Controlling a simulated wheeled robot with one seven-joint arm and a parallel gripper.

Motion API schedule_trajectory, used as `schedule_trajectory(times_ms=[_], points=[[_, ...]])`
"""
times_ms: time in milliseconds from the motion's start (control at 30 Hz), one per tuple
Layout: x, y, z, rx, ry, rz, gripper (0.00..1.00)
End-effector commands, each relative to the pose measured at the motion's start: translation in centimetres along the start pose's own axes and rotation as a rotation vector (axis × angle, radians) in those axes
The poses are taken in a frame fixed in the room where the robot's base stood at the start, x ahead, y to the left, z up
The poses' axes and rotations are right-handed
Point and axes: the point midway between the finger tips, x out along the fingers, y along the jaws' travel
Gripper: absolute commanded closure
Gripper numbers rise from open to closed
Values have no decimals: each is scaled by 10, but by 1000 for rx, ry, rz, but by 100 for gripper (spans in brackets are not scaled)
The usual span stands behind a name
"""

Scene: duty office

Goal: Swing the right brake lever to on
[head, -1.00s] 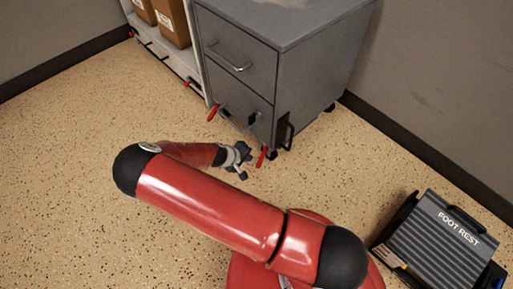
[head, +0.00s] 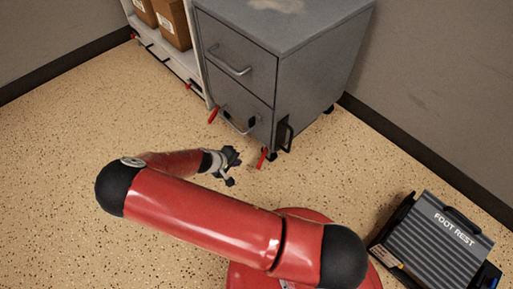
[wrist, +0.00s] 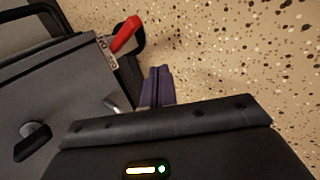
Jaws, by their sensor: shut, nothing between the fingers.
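The right brake lever (head: 262,158) is a red handle low at the front right corner of the grey drawer cabinet (head: 325,65), near a caster. In the wrist view the red lever (wrist: 126,34) sticks out at an angle beside a small plate (wrist: 107,50) whose lettering I cannot read surely. A second red lever (head: 213,115) is at the cabinet's front left corner. My gripper (head: 235,160) is low over the floor, just left of the right lever and apart from it. In the wrist view its purple-grey fingers (wrist: 158,85) are together and empty, below the lever in the picture.
A shelf with cardboard boxes (head: 172,22) stands left of the cabinet. A black handle (head: 284,134) is on the cabinet's side near the lever. A foot rest (head: 440,240) lies at the lower right. The speckled floor (head: 70,160) at left is clear.

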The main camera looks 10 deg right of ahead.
Motion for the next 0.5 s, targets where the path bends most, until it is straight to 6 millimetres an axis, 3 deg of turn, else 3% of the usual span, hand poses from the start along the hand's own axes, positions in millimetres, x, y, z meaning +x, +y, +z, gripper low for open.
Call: schedule_trajectory(times_ms=[500], points=[[-40,-9,0,1,1,0,100]])
